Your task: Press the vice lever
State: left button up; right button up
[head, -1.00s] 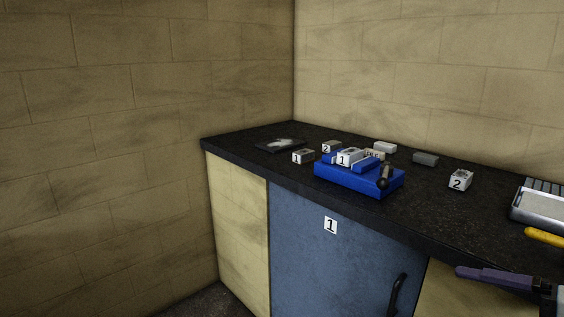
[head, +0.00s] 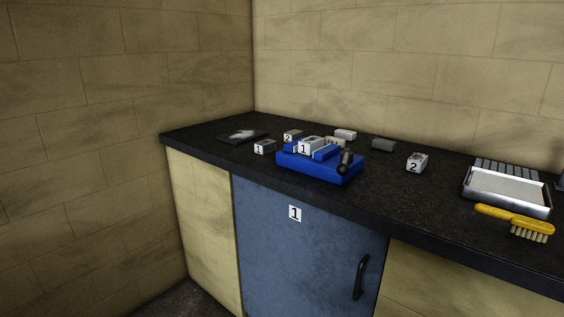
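The blue vice (head: 312,167) stands on the dark worktop (head: 400,205) near its front edge. A pale block marked 1 (head: 310,145) sits at its top, between blue raised parts. The vice lever (head: 346,160), short and dark with a rounded end, stands up at the vice's right end. Neither gripper is in the head view, and nothing touches the vice or its lever.
A metal tray (head: 508,206) and a yellow brush (head: 510,217) lie at the right. A blue door (head: 300,255) with a black handle (head: 361,277) is below.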

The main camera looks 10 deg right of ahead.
aim_at(347, 157)
jog(key=u, duration=0.55)
jog(key=k, duration=0.65)
jog(key=u, duration=0.65)
jog(key=i, duration=1.15)
jog(key=z, duration=1)
jog(key=i, duration=0.2)
jog(key=z, duration=0.2)
